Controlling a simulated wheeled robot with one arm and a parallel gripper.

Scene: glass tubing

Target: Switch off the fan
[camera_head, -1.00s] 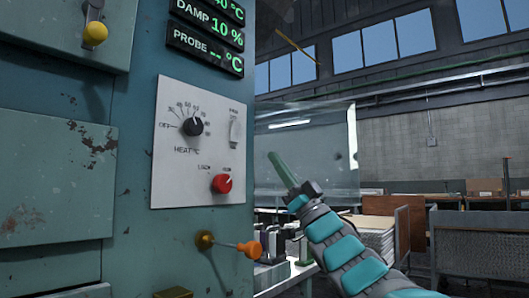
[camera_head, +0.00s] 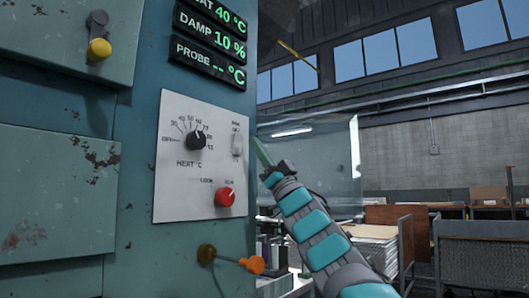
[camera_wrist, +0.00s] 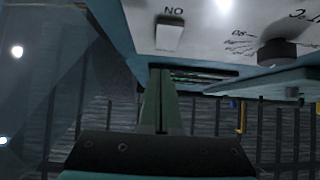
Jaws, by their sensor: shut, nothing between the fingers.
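The fan switch (camera_head: 237,141) is a small white rocker at the upper right of the white control panel (camera_head: 178,190). In the wrist view the switch (camera_wrist: 169,36) appears upside down, with a label beside it reading "ON" the wrong way up. My gripper (camera_head: 257,143) is just right of the panel's edge at about the switch's height, its green fingers together. In the wrist view the closed fingertips (camera_wrist: 160,73) point toward the switch, with a visible gap in the picture. I cannot tell whether they touch anything. The fan itself is not identifiable.
A black heat knob (camera_head: 196,140) is left of the switch, and a red knob (camera_head: 225,197) sits below it. An orange-tipped lever (camera_head: 254,264) juts out under the panel. A clear glass-like sheet (camera_head: 335,165) stands behind my gripper.

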